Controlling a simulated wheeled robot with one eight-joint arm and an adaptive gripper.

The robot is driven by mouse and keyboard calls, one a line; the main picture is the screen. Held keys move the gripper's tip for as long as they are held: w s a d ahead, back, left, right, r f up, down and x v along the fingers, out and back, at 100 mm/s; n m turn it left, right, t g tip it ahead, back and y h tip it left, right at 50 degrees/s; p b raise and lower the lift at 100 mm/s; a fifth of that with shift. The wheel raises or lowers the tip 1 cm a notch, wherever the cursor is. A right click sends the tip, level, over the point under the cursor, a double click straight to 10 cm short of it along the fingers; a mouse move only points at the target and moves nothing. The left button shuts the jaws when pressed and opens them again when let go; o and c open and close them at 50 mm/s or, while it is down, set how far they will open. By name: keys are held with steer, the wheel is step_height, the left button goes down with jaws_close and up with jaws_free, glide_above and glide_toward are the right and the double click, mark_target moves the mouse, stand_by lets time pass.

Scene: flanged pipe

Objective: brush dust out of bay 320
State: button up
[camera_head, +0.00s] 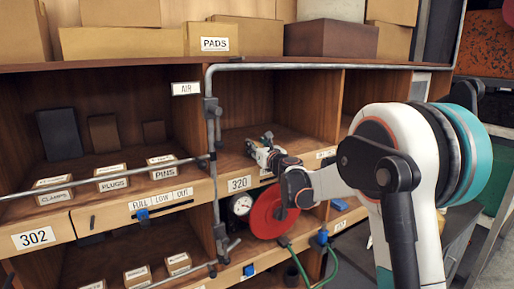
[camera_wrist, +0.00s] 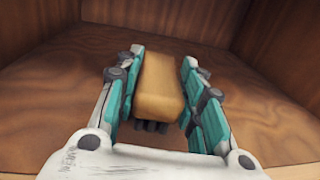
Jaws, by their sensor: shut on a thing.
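Bay 320 (camera_head: 297,141) is the open wooden compartment behind the label "320" (camera_head: 239,183). In the wrist view its plywood floor (camera_wrist: 60,85) and walls fill the background. My gripper (camera_head: 257,148) reaches in over the bay's front edge. In the wrist view my gripper (camera_wrist: 155,85) is shut on a tan block-shaped brush (camera_wrist: 162,85), with its teal-padded fingers along both sides. Dark stubs like bristles show under the brush's near end. I cannot tell whether the brush touches the floor. No dust can be made out clearly.
A grey pipe (camera_head: 300,66) runs along the bay's top and down its left side (camera_head: 212,130). A red disc (camera_head: 268,213) and a gauge (camera_head: 240,206) sit below the label. The left bay holds dark blocks (camera_head: 59,134) and small labelled boxes (camera_head: 111,177).

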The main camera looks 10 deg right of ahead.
steer(key=shift+s+a+f+b, duration=0.15)
steer(key=shift+s+a, duration=0.2)
steer(key=shift+a, duration=0.7)
steer(key=shift+s+a+r+b, duration=0.15)
steer(key=shift+s+a, duration=0.25)
steer(key=shift+a, duration=0.6)
steer(key=shift+s+a+f+b, duration=0.1)
steer(key=shift+s+a+b, duration=0.2)
steer(key=shift+a, duration=0.75)
steer(key=shift+s+a, duration=0.15)
steer(key=shift+a, duration=0.45)
steer(key=shift+s+a, duration=0.15)
steer(key=shift+a, duration=0.4)
steer(key=shift+w+d, duration=0.25)
steer(key=shift+d, duration=0.9)
steer(key=shift+w+d, duration=0.25)
steer(key=shift+d, duration=0.35)
steer(key=shift+w+d, duration=0.2)
steer(key=shift+d, duration=0.4)
steer(key=shift+r+p, duration=0.55)
steer(key=shift+r, duration=1.1)
steer(key=shift+f, duration=0.1)
